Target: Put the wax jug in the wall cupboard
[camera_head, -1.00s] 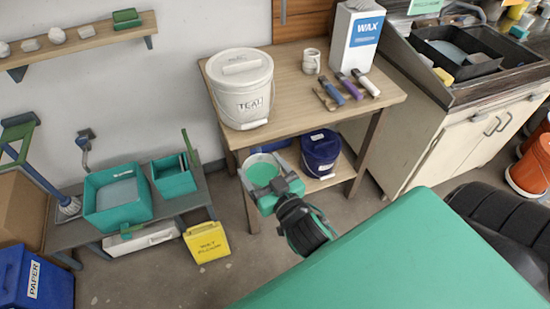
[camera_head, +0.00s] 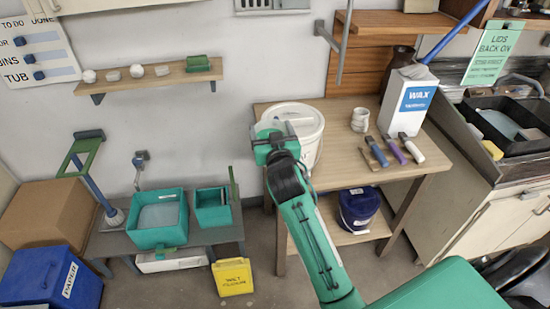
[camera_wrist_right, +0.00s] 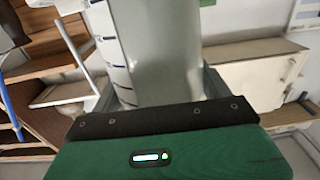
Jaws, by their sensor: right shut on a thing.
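A white container labelled WAX (camera_head: 410,106) stands upright at the back of the wooden table in the head view. My left gripper is not in view.
The white bucket (camera_head: 308,122) is partly hidden by my right gripper. A stacked white cup (camera_head: 360,119) and several brushes (camera_head: 382,152) lie near the WAX container. A blue bucket (camera_head: 358,208) stands on the lower shelf. A sink counter (camera_head: 500,170) bounds the right.

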